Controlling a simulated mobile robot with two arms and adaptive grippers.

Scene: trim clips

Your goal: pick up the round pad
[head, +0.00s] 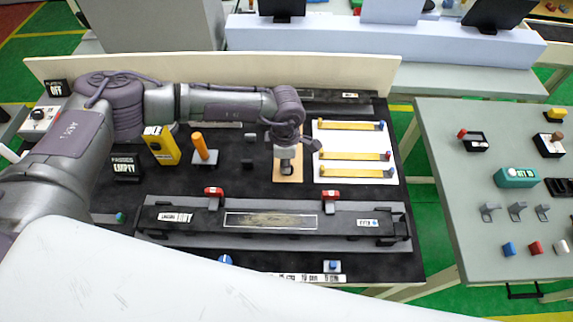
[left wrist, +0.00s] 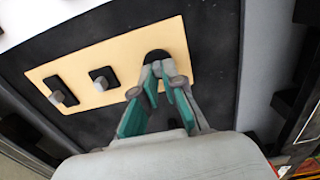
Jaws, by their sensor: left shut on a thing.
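A dark round pad (left wrist: 155,54) is at the right part of the board. My left gripper (left wrist: 160,67) reaches down to it with its fingertips closed together, shut on it. The fingers partly cover the pad. In the head view my left gripper (head: 287,170) points down over the tan board (head: 281,179), hiding much of it. My right gripper is not in view.
A white panel (head: 352,137) with yellow strips lies to the right of my left gripper. A long grey fixture with red clamps (head: 329,196) lies in front. An orange post (head: 200,148) and a yellow box (head: 161,145) stand to the left. A side table (head: 470,230) holds small parts.

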